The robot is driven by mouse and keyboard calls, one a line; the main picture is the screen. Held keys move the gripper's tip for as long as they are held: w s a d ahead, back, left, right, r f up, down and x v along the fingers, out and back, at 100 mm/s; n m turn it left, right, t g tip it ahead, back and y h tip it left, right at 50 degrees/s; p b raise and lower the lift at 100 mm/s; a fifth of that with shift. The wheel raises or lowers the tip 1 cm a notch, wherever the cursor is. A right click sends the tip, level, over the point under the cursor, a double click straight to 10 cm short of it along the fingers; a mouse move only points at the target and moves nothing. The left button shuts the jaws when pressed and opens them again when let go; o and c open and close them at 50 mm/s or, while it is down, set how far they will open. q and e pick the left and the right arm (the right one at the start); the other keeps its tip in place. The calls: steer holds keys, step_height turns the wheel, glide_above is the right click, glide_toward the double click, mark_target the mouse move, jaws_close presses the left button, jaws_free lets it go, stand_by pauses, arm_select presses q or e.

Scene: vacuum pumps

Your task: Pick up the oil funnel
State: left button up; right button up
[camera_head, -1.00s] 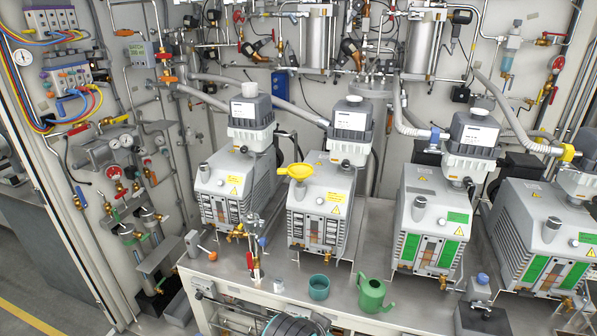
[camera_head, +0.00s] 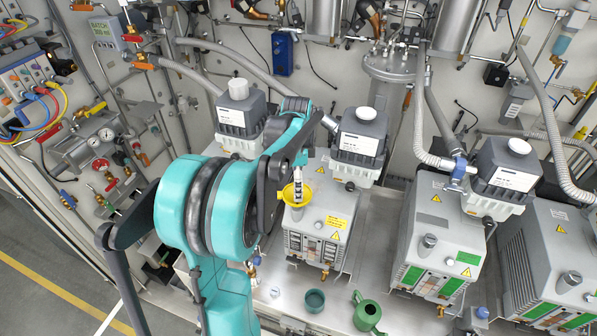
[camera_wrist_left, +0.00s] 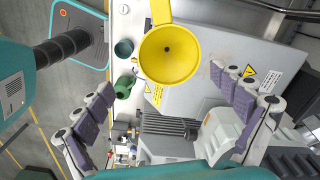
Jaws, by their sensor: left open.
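The yellow oil funnel (camera_head: 290,196) sits on top of the second pump from the left (camera_head: 325,222) in the head view. In the left wrist view the funnel (camera_wrist_left: 167,54) shows as a round bowl with a small dark hole in the middle and a handle pointing up. My left gripper (camera_wrist_left: 162,82) is open and empty, with purple-padded fingers spread to either side below the bowl. In the head view my left gripper (camera_head: 299,178) is just above the funnel, partly covering it. I cannot tell whether it touches. My right gripper is not in view.
A teal cup (camera_head: 314,300) and a green watering can (camera_head: 367,312) stand on the bench in front of the pump. Grey pumps (camera_head: 435,235) stand to the right. Hoses (camera_head: 420,110) and pipes fill the wall behind.

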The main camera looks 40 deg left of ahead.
mark_target(292, 200)
arm_select(q)
steer(key=f, duration=0.2)
steer(key=a+f, duration=0.1)
steer(key=f, duration=0.2)
steer(key=a+f, duration=0.1)
steer(key=f, duration=0.1)
steer(key=shift+w+f, duration=0.25)
steer(key=shift+f, duration=0.05)
steer(key=c, duration=1.2)
